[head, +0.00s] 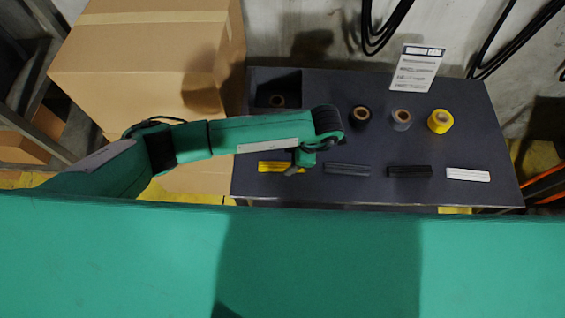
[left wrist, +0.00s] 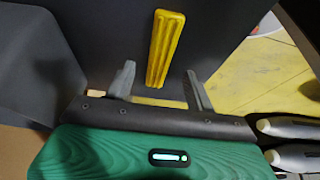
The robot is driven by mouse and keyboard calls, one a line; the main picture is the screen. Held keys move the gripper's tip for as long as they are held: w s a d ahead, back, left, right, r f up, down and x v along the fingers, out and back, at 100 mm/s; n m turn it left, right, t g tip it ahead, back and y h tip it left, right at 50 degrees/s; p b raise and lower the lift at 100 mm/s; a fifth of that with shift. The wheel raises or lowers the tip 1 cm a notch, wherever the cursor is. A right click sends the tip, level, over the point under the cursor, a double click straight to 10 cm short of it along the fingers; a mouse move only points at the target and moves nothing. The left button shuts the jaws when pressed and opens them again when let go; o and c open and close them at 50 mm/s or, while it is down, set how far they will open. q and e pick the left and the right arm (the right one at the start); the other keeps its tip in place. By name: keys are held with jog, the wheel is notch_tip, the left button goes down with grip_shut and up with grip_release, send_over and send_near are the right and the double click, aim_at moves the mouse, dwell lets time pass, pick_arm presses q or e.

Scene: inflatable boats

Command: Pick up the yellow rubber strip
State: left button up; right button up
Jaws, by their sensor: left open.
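The yellow rubber strip (head: 274,167) lies on the dark table at the left end of a row of strips, partly hidden by my left gripper in the head view. It also shows in the left wrist view (left wrist: 165,48), ahead of and between the fingers. My left gripper (head: 297,167) is over the strip's right part in the head view. In the left wrist view my left gripper (left wrist: 158,84) is open, with its two grey fingers apart and nothing between them. My right gripper is in neither view.
On the dark table (head: 375,193) lie a grey strip (head: 347,169), a black strip (head: 409,171) and a white strip (head: 468,174). Behind them stand black (head: 361,116), grey (head: 401,119) and yellow (head: 440,121) tape rolls. A large cardboard box (head: 130,60) stands left of the table.

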aim_at(283, 165)
pick_arm(q)
jog(key=shift+p+x, duration=0.4)
jog(key=shift+x, duration=0.75)
jog(key=shift+a+f, duration=0.2)
jog(key=shift+f, duration=0.25)
jog(key=c, duration=1.1)
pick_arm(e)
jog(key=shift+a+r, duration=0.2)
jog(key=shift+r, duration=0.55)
pick_arm(q)
jog(key=shift+r, duration=0.15)
